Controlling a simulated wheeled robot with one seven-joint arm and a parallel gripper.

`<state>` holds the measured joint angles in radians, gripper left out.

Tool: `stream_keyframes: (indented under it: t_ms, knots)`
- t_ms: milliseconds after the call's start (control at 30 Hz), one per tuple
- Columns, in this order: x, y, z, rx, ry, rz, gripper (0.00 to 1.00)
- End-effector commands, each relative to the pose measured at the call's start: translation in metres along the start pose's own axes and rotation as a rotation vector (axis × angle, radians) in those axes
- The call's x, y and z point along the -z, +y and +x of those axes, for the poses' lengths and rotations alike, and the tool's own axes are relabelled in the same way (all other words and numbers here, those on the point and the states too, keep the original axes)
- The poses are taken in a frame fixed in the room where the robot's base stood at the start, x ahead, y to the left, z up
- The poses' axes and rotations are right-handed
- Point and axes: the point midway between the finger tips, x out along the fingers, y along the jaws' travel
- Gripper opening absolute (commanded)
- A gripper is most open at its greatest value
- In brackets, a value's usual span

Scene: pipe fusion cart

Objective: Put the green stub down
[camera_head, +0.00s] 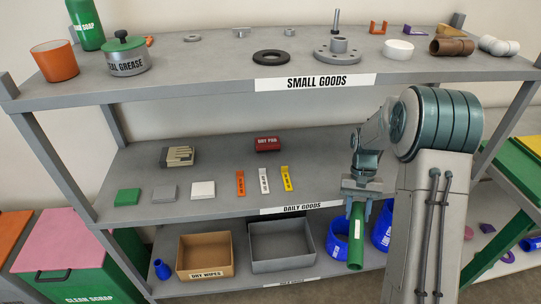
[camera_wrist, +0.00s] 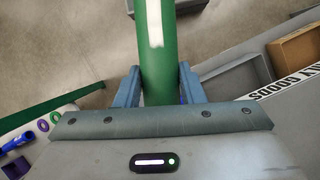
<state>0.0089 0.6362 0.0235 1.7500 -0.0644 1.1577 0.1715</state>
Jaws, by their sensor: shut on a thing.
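The green stub (camera_head: 356,238) is a green pipe with a white label strip, held upright below my gripper (camera_head: 357,205) in the head view. It hangs in front of the shelf unit, at the right of the picture. In the wrist view the stub (camera_wrist: 156,45) runs up between the two blue fingers of my gripper (camera_wrist: 159,85), which are shut on its sides. The stub's far end leaves the top of the wrist view. In the head view its upper end is hidden by the gripper.
The middle shelf (camera_head: 330,190) has bare room right of the yellow tag (camera_head: 286,178).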

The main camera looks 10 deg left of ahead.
Motion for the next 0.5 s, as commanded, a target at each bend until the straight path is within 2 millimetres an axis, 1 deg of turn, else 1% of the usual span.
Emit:
stream_keyframes:
  t_ms: [67,167,333,500]
  knots:
    - [0.001,-0.001,-0.006,0.064,-0.014,0.142,0.12]
    - [0.001,-0.009,-0.016,0.175,-0.037,0.384,0.12]
    - [0.003,-0.023,-0.039,0.385,-0.074,0.846,0.12]
    - [0.006,-0.026,-0.062,0.586,-0.103,1.3,0.12]
